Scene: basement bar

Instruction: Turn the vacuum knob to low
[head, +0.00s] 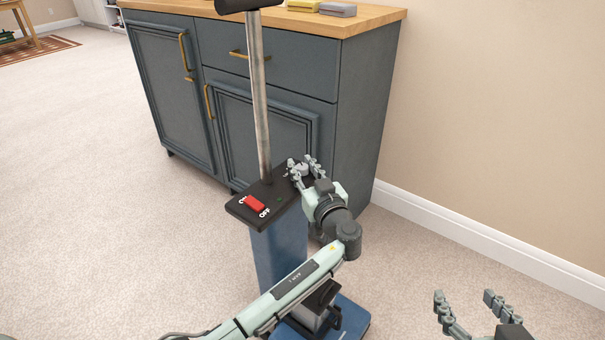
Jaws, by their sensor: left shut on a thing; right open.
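The vacuum (272,258) stands upright on the carpet, with a blue body, a black top panel and a metal pole rising to a black handle. A red switch (255,203) sits on the panel between ON and OFF labels. A small grey knob (299,171) is at the panel's right end, mostly hidden by my fingers, so its setting cannot be read. My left gripper (302,167) is shut on the knob, reaching in from the lower right side of the panel. My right gripper (466,301) is open and empty at the lower right, well away from the vacuum.
A dark blue-grey cabinet (270,118) with a wooden top stands just behind the vacuum. Two small blocks, one yellow (304,5) and one grey (338,10), lie on its top. A beige wall (490,110) is at right. Carpet is clear at left and lower right.

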